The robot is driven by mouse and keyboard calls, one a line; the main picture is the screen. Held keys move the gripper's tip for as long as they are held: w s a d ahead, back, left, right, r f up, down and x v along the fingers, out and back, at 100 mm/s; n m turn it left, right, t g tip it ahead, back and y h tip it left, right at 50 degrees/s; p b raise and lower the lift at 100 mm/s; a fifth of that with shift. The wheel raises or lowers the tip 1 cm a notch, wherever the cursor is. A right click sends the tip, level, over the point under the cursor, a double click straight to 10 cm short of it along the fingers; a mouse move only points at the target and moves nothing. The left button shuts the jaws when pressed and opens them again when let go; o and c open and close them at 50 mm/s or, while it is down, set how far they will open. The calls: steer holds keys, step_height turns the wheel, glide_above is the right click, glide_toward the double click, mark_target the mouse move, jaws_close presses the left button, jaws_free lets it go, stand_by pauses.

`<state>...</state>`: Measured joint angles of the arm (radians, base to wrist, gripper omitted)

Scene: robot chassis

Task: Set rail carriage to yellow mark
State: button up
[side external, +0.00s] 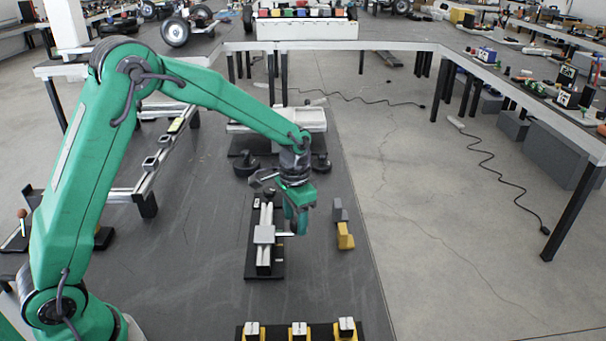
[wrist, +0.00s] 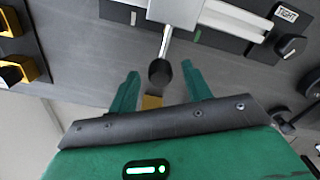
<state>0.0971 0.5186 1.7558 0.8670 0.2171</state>
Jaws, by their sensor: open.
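The pale rail carriage (side external: 264,234) sits on a light rail over a black base (side external: 264,271) in the side view. In the wrist view, the carriage (wrist: 176,12) shows at the top, with a metal rod ending in a black knob (wrist: 160,72). My gripper (side external: 298,229) is just right of the carriage in the side view. In the wrist view my gripper (wrist: 160,68) is open, with the knob between its fingertips; I cannot tell whether they touch. A green mark (wrist: 197,35) and a white mark (wrist: 133,18) show on the base. I cannot make out a yellow mark.
A yellow block (side external: 345,240) with grey blocks stands right of the rail. A dark knob (wrist: 291,45) sits by a TIGHT label (wrist: 287,14). Several yellow-and-black fixtures (side external: 299,331) stand at the front. The mat between rail and front fixtures is clear.

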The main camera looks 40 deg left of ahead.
step_height(320, 180, up, 7)
steer(key=shift+f, duration=0.2)
steer(key=shift+r, duration=0.2)
steer(key=shift+r, duration=0.1)
steer(key=shift+s+r, duration=0.15)
steer(key=s+a+r+n+t, duration=0.2)
steer(key=s+a+r+t, duration=0.1)
steer(key=s+r, duration=0.8)
steer(key=s+a+n+t, duration=0.1)
steer(key=s+t, duration=0.1)
steer(key=s, duration=1.1)
steer(key=shift+s+a+f+n+t, duration=0.15)
steer(key=shift+a+f+n+t, duration=0.15)
steer(key=shift+f, duration=0.1)
stand_by(0.8)
